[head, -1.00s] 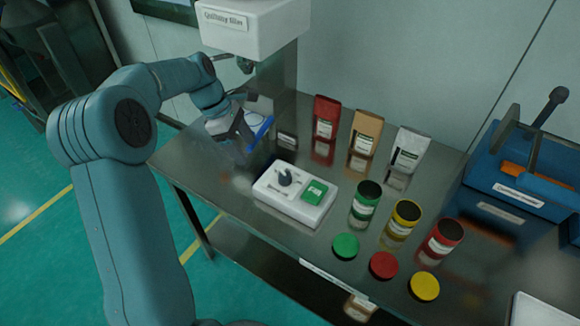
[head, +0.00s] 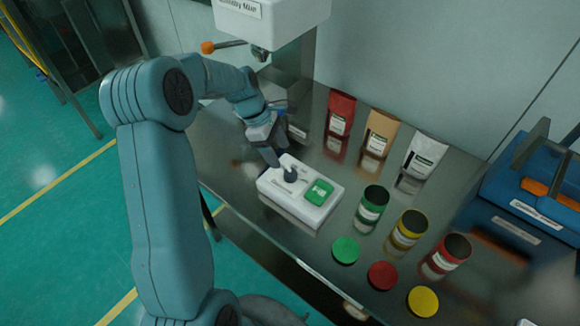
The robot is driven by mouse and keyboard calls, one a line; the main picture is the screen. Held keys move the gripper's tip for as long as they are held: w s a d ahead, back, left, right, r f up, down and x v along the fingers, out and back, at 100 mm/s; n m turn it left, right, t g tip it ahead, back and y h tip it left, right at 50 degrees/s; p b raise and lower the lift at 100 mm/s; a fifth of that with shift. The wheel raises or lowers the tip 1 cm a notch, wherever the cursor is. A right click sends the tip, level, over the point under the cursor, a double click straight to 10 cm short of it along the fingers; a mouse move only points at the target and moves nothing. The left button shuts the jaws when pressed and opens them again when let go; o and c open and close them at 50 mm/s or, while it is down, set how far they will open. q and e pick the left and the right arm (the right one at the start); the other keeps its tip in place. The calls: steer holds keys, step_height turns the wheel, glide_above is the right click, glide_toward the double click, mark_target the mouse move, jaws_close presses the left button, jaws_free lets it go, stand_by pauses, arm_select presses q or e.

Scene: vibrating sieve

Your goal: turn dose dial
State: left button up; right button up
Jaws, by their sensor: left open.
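The dose dial (head: 290,175) is a dark grey knob on the left half of a white control box (head: 308,210). A green panel (head: 319,192) sits on the right half of the same box. My left gripper (head: 277,160) points down at the upper left of the dial, with its fingers very close to it. I cannot tell whether they touch it. The gripper is open, and part of the dial's far side is hidden by it. My right gripper is not in view.
Red (head: 340,113), brown (head: 381,130) and white (head: 426,153) bags stand along the wall. Green (head: 372,205), yellow (head: 408,230) and red (head: 446,255) jars stand right of the box, with round lids before them. A white machine (head: 268,22) overhangs behind. The metal table (head: 222,150) is clear left of the box.

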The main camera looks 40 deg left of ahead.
mark_target(289, 171)
arm_select(q)
steer(key=p+x, duration=0.1)
steer(key=x, duration=0.6)
steer(key=shift+w+d+f, duration=0.1)
steer(key=shift+f, duration=0.15)
steer(key=shift+d+f, duration=0.2)
steer(key=shift+a, duration=0.1)
steer(key=c, duration=1)
